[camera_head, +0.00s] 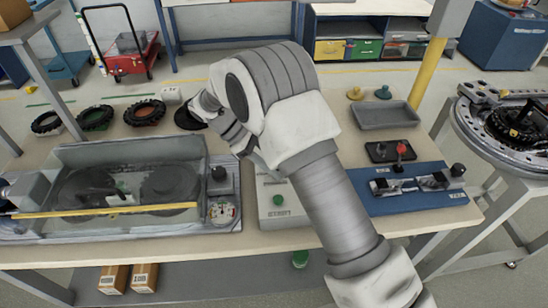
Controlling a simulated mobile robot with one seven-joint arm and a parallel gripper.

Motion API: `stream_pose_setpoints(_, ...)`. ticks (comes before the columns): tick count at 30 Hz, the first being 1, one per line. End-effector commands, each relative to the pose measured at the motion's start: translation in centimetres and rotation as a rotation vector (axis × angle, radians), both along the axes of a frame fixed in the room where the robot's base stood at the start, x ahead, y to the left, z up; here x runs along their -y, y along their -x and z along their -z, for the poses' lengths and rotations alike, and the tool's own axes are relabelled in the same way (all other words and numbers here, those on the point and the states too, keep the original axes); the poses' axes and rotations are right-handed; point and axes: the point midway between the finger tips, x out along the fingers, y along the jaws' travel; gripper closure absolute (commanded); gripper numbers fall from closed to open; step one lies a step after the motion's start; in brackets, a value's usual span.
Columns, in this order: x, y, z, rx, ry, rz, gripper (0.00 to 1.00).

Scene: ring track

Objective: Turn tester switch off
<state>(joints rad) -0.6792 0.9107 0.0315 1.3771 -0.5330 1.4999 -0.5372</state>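A pale control box (284,212) with a green button (278,200) and a label on its front stands at the table's front edge, partly behind my arm. Left of it is a machine with a clear cover (130,165), two dark round wheels inside, a black knob (219,174) and a small round gauge (222,212). I cannot tell for sure which part is the tester switch. My arm reaches over the table, with its wrist above and behind the control box. My gripper is mostly hidden by my arm, and its fingers cannot be made out.
Several black rings (95,117) lie along the table's back left. A round turntable (512,130) stands farther right.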

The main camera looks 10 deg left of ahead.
Motion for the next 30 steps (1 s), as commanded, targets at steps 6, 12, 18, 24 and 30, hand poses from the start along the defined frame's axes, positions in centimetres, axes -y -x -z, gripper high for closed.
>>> stream_pose_setpoints(6, -0.03, -0.06, -0.15, 0.000, -0.001, 0.186, 1.00)
stream_pose_setpoints(12, -0.03, -0.06, -0.09, 0.000, -0.002, 0.315, 1.00)
stream_pose_setpoints(18, -0.06, -0.03, -0.05, 0.000, -0.002, 0.396, 1.00)
stream_pose_setpoints(24, -0.05, -0.04, -0.06, 0.001, -0.002, 0.433, 1.00)
stream_pose_setpoints(30, -0.06, -0.02, -0.06, 0.000, -0.002, 0.441, 1.00)
